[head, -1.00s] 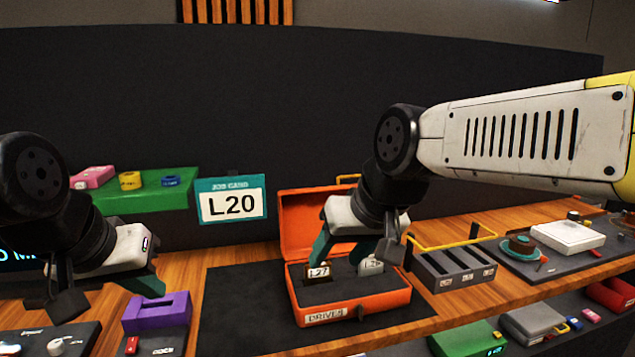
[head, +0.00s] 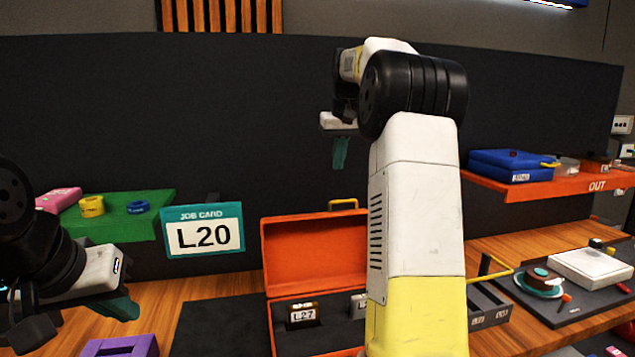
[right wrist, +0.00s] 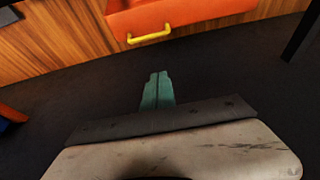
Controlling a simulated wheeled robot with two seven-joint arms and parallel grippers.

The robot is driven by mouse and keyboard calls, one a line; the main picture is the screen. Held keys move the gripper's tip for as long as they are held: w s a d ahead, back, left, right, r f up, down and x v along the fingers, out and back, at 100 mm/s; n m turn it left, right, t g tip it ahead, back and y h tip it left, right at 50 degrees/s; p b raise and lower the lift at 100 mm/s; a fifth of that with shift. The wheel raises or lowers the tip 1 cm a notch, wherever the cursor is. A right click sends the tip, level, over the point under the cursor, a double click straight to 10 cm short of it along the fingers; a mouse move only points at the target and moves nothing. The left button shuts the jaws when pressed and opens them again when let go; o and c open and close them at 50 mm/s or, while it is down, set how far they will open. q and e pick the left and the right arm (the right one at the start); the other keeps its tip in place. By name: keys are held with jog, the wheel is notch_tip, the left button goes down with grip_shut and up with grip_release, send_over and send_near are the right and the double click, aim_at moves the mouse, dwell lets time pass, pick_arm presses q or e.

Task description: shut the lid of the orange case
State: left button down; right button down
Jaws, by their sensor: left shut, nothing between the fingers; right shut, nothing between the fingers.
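The orange case (head: 272,335) stands on the bench with its lid (head: 312,254) open and upright at the back. A yellow handle (head: 343,204) is on the lid's top edge. A dark drive marked L27 (head: 302,314) sits inside, and a second drive is partly hidden by my right arm. My right gripper (head: 340,152) is shut and empty, raised above the lid. In the right wrist view its teal fingertips (right wrist: 158,90) are apart from the lid (right wrist: 190,12) and its yellow handle (right wrist: 149,37). My left gripper (head: 125,308) is shut and empty, left of the case.
A job card reading L20 (head: 204,230) stands behind the bench's dark mat (head: 215,315). A green shelf (head: 130,215) is at left. A purple block (head: 122,346) is in front. The orange OUT shelf (head: 560,186) and a grey rack (head: 490,310) are at right.

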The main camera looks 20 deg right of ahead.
notch_tip(320, 180, down, 9)
jog(key=shift+s, duration=0.4)
jog(key=shift+s, duration=0.1)
dwell(0.4)
